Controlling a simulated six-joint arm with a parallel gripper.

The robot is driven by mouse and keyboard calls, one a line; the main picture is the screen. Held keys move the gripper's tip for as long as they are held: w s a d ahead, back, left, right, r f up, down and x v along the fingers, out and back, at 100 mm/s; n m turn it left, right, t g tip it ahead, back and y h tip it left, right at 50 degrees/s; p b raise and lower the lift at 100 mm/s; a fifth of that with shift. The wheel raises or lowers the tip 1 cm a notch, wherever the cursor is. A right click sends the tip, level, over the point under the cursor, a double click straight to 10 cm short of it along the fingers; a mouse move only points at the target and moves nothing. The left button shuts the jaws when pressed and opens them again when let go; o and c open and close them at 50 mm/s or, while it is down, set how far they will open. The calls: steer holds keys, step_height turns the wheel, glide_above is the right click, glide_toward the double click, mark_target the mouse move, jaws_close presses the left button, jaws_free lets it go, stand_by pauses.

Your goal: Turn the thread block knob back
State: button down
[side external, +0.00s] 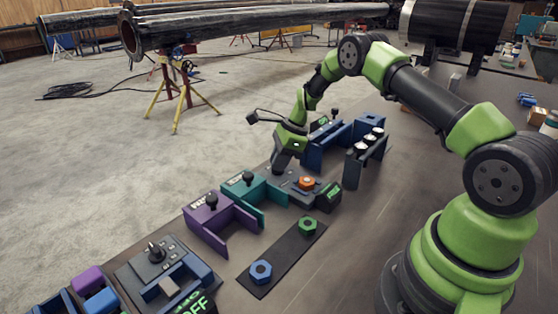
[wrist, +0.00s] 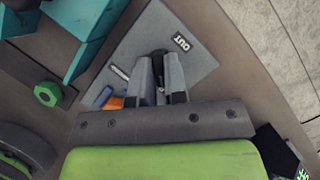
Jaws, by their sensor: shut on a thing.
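The thread block (side external: 309,197) is a grey block on the bench with an orange nut (side external: 307,183) on it. In the wrist view its grey plate (wrist: 200,62) carries a label reading OUT. My gripper (side external: 277,170) points down over the block's far-left end. In the wrist view my gripper (wrist: 160,66) has its two grey fingers on either side of the dark knob (wrist: 158,53), shut on it. The fingers hide most of the knob, and its turn angle cannot be told. The orange nut shows in the wrist view (wrist: 116,102) beside the fingers.
A teal bracket (side external: 262,190) and a purple bracket (side external: 215,218) stand left of the block. A blue bracket (side external: 315,157) and a rack (side external: 352,167) stand behind it. A green nut (side external: 307,225) and a blue nut (side external: 261,271) lie on a dark strip in front.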

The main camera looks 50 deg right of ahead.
steer(key=n+g, duration=0.1)
steer(key=n, duration=0.2)
steer(key=shift+f+n+y, duration=0.15)
steer(key=shift+n+y, duration=0.15)
steer(key=shift+w+n+g, duration=0.1)
steer(key=shift+n+g, duration=0.7)
steer(key=shift+n, duration=1.1)
steer(key=c, duration=1.2)
jaws_free()
steer(key=shift+o, duration=0.2)
steer(key=v, duration=0.7)
steer(key=shift+d, duration=0.2)
steer(key=shift+r, duration=0.3)
